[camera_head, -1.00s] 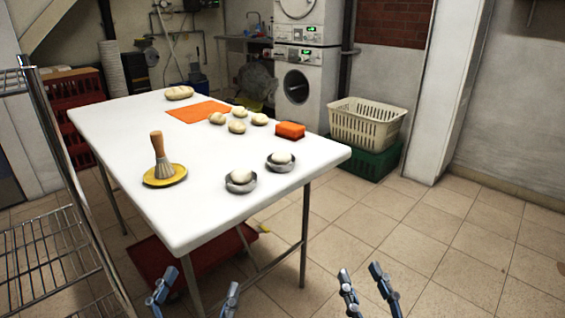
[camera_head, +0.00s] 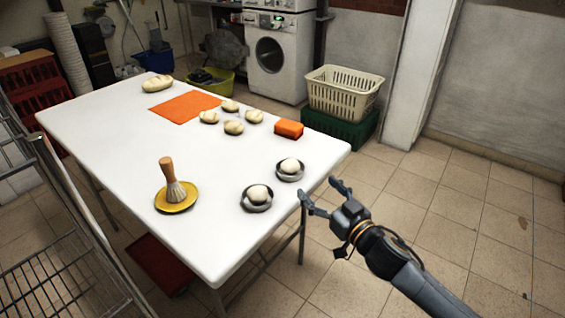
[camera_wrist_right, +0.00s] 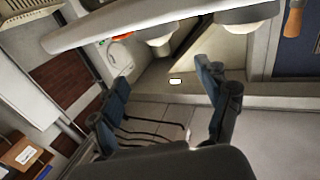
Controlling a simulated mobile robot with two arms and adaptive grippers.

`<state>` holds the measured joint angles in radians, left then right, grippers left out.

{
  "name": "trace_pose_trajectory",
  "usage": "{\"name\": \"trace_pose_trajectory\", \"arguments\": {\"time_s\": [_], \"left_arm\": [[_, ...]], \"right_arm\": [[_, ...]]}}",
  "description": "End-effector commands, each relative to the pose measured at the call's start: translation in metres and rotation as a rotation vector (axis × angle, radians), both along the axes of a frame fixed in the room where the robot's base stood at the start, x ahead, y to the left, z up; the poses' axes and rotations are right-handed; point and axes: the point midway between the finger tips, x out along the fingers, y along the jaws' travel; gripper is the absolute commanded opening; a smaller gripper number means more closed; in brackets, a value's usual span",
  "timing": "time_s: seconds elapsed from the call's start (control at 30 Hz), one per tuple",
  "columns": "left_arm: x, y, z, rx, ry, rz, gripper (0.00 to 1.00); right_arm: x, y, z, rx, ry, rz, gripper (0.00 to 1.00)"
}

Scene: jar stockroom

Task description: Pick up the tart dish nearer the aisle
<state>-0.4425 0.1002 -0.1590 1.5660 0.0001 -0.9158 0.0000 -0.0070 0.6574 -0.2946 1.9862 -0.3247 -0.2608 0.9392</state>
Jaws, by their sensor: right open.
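Two small grey metal tart dishes, each with a pale dough ball in it, stand on the white table (camera_head: 215,242) near its right edge in the head view. One dish (camera_head: 249,205) is closer to me and to the left. The other dish (camera_head: 283,177) is a little farther back and to the right. My right gripper (camera_head: 319,191) is open and empty just off the table's right edge, right of both dishes and touching neither. In the right wrist view its spread fingers (camera_wrist_right: 162,78) have nothing between them. My left gripper is out of view.
A brush (camera_head: 171,180) stands on a yellow plate at the table's front left. An orange block (camera_head: 289,129), several dough pieces and an orange mat (camera_head: 185,107) lie farther back. A wire rack (camera_head: 75,255) stands at left. The tiled floor at right is clear.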

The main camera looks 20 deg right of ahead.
Motion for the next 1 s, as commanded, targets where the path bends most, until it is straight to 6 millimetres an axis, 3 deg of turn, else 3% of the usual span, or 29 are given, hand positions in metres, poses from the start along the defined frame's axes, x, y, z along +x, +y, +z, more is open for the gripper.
{"name": "trace_pose_trajectory", "arguments": {"time_s": [0.3, 0.57, 0.7, 1.0], "left_arm": [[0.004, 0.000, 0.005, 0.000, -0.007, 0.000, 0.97], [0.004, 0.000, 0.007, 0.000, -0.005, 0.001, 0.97], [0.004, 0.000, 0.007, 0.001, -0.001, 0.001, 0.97], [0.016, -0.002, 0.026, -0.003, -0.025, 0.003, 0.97]], "right_arm": [[0.051, 0.014, 0.001, 0.001, -0.004, 0.000, 0.77], [0.067, 0.019, 0.000, 0.000, -0.002, 0.001, 0.77], [0.084, 0.024, -0.002, 0.000, -0.003, 0.001, 0.77], [0.112, 0.032, -0.003, 0.000, -0.001, 0.001, 0.77]]}}
